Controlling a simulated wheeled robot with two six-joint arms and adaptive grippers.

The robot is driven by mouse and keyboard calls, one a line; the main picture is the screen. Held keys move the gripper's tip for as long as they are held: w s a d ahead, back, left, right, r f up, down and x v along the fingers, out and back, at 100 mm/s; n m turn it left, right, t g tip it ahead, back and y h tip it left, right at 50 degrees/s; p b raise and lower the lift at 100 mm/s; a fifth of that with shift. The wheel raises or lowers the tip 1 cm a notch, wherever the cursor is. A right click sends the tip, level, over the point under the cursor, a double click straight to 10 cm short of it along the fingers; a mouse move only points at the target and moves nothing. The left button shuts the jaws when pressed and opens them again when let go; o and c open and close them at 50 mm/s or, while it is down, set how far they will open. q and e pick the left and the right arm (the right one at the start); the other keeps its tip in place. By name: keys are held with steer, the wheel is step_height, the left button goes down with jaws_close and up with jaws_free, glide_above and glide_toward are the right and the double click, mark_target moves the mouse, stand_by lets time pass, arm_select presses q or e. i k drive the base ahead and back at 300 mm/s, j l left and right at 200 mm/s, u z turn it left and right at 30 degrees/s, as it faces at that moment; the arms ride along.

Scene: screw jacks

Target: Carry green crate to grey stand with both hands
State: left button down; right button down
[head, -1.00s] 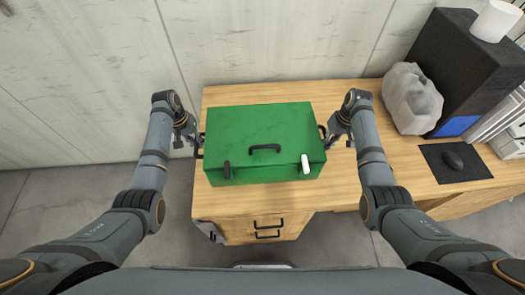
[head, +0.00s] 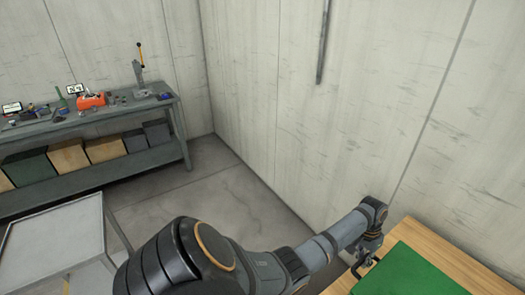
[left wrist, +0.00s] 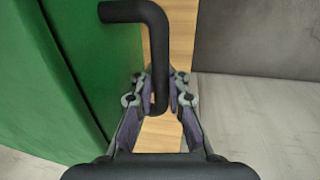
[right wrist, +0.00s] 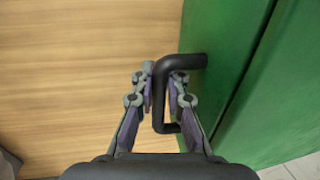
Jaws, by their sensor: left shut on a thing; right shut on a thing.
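The green crate (head: 405,275) shows only by its corner at the lower right of the head view, over the wooden desk. Its green wall fills the left of the left wrist view (left wrist: 60,80) and the right of the right wrist view (right wrist: 225,70). My left gripper (head: 366,264) is shut on a black side handle (left wrist: 150,30). My right gripper (right wrist: 163,90), seen only in its wrist view, is shut on the opposite black handle (right wrist: 185,62). The grey stand (head: 55,238), flat-topped with thin legs, is at the lower left of the head view, apart from the crate.
A grey workbench (head: 95,115) with tools on top and boxes on its lower shelf stands along the left wall. Bare floor (head: 205,180) lies between the bench, the stand and the wall. The wooden desk (head: 440,235) is at the right, close to the wall.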

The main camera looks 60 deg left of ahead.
mark_target(54, 237)
steer(key=u, duration=2.75)
steer(key=i+j+u, duration=0.1)
steer(key=j, duration=0.3)
steer(key=i+j+u, duration=0.15)
steer(key=i+j, duration=0.45)
steer(key=j, duration=0.2)
steer(key=i+j, duration=0.3)
steer(key=j, duration=0.15)
steer(key=i+j, duration=0.3)
steer(key=j, duration=0.2)
steer(key=i+j, duration=0.3)
steer(key=j, duration=0.15)
